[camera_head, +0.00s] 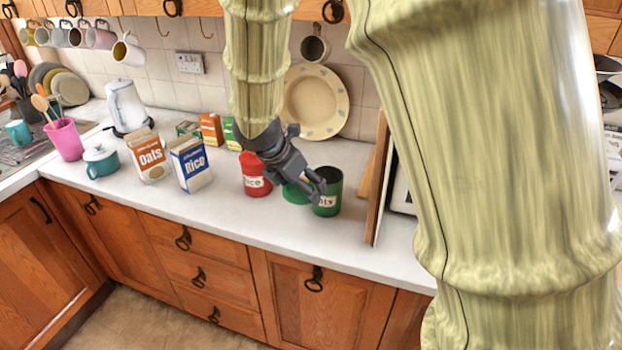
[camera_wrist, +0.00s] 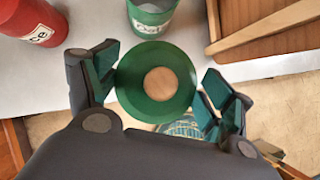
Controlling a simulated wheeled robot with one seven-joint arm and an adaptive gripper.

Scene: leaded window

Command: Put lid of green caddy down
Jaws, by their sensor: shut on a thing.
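The green lid (camera_wrist: 128,92) with a round wooden knob is between the fingers of my gripper (camera_wrist: 159,72) in the wrist view. My gripper is shut on the lid's rim, one finger on each side. In the head view the lid (camera_head: 296,194) shows partly behind my gripper (camera_head: 306,182), just left of the caddy. The green caddy (camera_head: 327,205) stands upright on the worktop with its top open. It also shows at the top of the wrist view (camera_wrist: 151,20), apart from the lid. The height of the lid above the worktop is hard to tell.
The red caddy (camera_head: 256,184) stands left of the lid. Wooden boards (camera_head: 377,185) lean upright right of the green caddy. The blue rice box (camera_head: 191,166) and oats box (camera_head: 149,156) stand further left. The worktop (camera_head: 225,213) is clear along its front edge.

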